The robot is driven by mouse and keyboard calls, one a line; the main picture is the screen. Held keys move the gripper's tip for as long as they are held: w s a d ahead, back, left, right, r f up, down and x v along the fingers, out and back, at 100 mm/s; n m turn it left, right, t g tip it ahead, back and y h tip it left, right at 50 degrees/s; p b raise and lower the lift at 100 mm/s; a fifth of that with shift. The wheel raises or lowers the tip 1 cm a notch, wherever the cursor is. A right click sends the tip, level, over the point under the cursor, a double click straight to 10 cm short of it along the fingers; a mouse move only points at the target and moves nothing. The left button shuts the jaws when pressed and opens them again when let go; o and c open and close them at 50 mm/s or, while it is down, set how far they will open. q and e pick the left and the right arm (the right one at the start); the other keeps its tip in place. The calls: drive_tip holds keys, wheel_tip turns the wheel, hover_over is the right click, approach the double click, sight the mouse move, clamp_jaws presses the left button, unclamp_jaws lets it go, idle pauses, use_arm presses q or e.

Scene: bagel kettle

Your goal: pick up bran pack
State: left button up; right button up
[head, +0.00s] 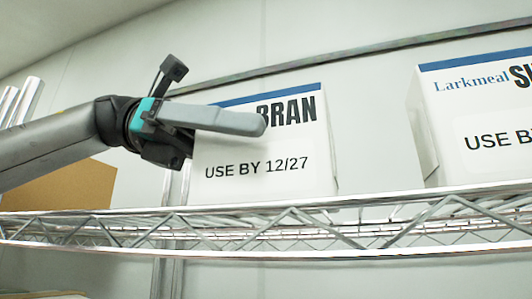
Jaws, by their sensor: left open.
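The bran pack (290,150) is a white box with a blue band along its top, the word BRAN and a label reading USE BY 12/27. It stands upright on a wire shelf (330,236). My left gripper (258,124) comes in from the left and is open. One long grey finger lies across the upper front of the pack in the picture and hides part of the lettering. The other finger is not clearly seen. I cannot tell whether the finger touches the box. My right gripper is not in view.
A second white box (485,110), marked Larkmeal, stands to the right on the same shelf, with a clear gap between. A brown cardboard box (75,187) is at the left, behind my arm. A rail (380,47) runs behind the boxes.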

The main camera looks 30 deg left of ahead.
use_arm(q)
drive_tip(key=shift+x, duration=0.8)
clamp_jaws()
